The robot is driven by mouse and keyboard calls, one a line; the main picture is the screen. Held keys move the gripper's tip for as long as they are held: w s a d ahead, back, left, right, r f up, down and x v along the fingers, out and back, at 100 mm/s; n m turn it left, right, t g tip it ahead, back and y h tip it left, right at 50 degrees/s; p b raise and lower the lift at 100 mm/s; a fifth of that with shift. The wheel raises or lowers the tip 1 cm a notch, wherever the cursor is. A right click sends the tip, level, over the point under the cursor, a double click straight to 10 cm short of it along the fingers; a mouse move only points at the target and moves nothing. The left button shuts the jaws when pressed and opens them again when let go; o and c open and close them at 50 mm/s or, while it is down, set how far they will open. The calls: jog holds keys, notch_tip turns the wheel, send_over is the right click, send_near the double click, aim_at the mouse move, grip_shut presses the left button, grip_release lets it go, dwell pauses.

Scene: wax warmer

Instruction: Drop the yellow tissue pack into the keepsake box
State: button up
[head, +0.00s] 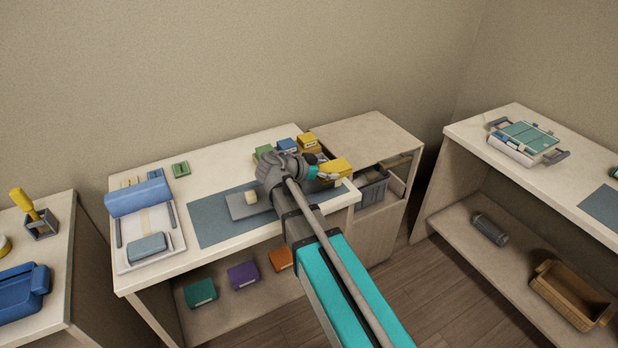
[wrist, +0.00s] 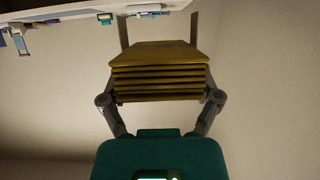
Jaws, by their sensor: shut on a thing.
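The yellow tissue pack (head: 337,166) is in my gripper (head: 328,171), in the air near the right end of the middle table. In the wrist view the pack (wrist: 158,78), with layered folds on its near face, sits between both fingers. No container is clearly marked as the keepsake box. A grey open bin (head: 371,190) stands in the cabinet opening, below and to the right of the pack. Its inside is only partly visible. My arm hides part of the tabletop behind the gripper.
Small green, blue and yellow boxes (head: 307,140) stand at the back of the table (head: 222,167), close to my gripper. The cabinet top (head: 370,137) is bare. A grey mat (head: 210,222) lies left of my arm. A tan basket (head: 571,291) sits on the right shelf.

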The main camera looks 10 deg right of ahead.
jog(key=w+a+r+p, duration=0.1)
jog(key=w, duration=0.5)
jog(key=w+a+r+p, duration=0.1)
jog(key=w+r+p, duration=0.1)
jog(key=w, duration=0.5)
jog(key=shift+a, duration=0.3)
jog(key=shift+s+f, duration=0.1)
jog(key=shift+f, duration=0.05)
jog(key=shift+f+b, duration=2.85)
jog(key=shift+b, duration=0.25)
jog(key=o, duration=0.9)
